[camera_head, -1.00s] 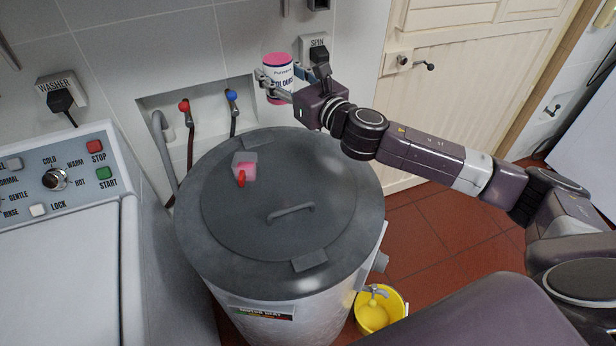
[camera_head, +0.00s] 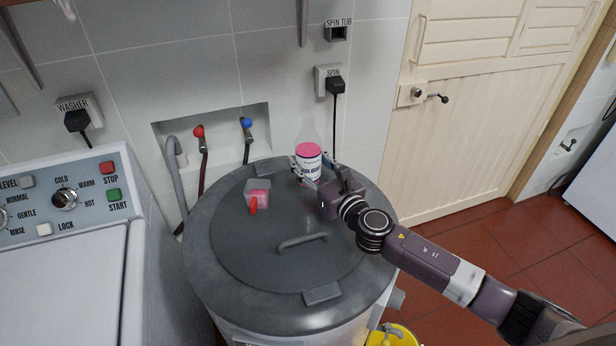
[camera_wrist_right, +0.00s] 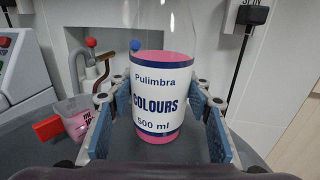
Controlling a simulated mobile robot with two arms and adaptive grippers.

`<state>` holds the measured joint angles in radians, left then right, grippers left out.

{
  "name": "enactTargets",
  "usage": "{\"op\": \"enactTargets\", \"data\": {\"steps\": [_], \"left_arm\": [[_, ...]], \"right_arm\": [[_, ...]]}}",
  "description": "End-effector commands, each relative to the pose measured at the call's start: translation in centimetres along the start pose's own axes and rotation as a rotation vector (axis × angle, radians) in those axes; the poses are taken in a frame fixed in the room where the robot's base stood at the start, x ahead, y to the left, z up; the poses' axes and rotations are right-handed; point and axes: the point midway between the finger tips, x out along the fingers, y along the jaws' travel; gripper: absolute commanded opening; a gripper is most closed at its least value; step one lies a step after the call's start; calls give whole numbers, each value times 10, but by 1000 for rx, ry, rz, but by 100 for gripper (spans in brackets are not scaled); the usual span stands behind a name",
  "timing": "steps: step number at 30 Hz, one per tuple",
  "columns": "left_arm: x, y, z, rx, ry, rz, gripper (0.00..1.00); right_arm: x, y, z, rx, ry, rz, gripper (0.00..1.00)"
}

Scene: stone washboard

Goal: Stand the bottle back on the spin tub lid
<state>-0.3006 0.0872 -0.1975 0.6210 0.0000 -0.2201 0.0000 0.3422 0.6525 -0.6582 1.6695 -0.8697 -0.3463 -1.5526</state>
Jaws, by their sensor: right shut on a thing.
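The bottle (camera_head: 309,152) is clear, with pink liquid and a white "COLOURS" label. It is upright at the back right of the round grey spin tub lid (camera_head: 250,239). My right gripper (camera_head: 308,168) is shut on the bottle, reaching it from the right. The right wrist view shows the bottle (camera_wrist_right: 158,95) between the blue finger pads, its base low over the grey lid. I cannot tell whether the base touches the lid. My left gripper is not in view.
A small cup of pink liquid (camera_head: 258,190) with a red handle stands on the lid, left of the bottle. The lid handle (camera_head: 302,243) is in front. The washer (camera_head: 70,262) is at left and a yellow bucket (camera_head: 405,338) is low at right. The wall is close behind.

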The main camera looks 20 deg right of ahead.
Motion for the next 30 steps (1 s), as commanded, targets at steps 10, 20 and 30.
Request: {"op": "enactTargets", "data": {"steps": [10,20,30], "left_arm": [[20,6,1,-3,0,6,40],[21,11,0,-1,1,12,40],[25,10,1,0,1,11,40]], "right_arm": [[0,1,-42,2,-1,1,7],[0,1,-44,0,-1,1,7],[0,2,-52,0,5,3,61]]}}
